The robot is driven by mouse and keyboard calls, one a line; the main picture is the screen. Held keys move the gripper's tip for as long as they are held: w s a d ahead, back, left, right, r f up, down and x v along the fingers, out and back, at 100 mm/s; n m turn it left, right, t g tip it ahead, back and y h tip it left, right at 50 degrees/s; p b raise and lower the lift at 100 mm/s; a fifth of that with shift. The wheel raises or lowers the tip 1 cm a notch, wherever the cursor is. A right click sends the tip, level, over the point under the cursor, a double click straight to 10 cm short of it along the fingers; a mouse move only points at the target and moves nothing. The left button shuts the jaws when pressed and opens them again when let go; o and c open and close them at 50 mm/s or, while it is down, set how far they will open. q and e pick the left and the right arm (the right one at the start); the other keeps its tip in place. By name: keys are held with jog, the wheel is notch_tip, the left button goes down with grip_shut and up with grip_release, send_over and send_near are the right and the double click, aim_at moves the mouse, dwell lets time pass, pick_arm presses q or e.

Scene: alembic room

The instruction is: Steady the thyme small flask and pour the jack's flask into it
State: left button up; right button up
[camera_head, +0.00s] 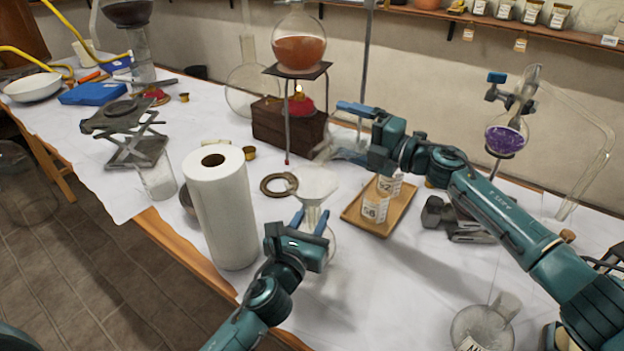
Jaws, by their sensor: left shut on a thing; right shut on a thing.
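My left gripper (312,222) is shut on the neck of a clear small flask (327,245), which stands upright on the white tablecloth; I take it to be the thyme flask. A pale funnel-like top (316,182) sits at its mouth. Its label and contents are not readable. My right gripper (348,132) reaches in from the right, above and behind that mouth. It is shut on a clear glass piece (326,149), likely the jack's flask, seen only in part and seemingly tilted. I cannot tell whether anything flows. The lab jack (137,148) at left has no flask on it.
A paper towel roll (222,212) stands close left of my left gripper. A wooden tray (356,215) with labelled white containers lies to the right. A tripod (287,118) with an orange round flask (299,46) stands behind. A glass mug (487,318) is at front right.

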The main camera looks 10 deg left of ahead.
aim_at(362, 121)
jog(key=shift+s+r+n, duration=0.1)
jog(key=shift+r+n, duration=0.8)
jog(key=shift+r, duration=0.05)
dwell(3.7)
jog(key=shift+s+a+r+n, duration=0.1)
jog(key=shift+s+r+n, duration=0.1)
jog(key=shift+r+n, duration=0.4)
jog(key=shift+s+a+r+n, duration=0.1)
jog(key=shift+s+r+n, duration=0.1)
jog(key=shift+r+n, duration=0.35)
dwell(2.2)
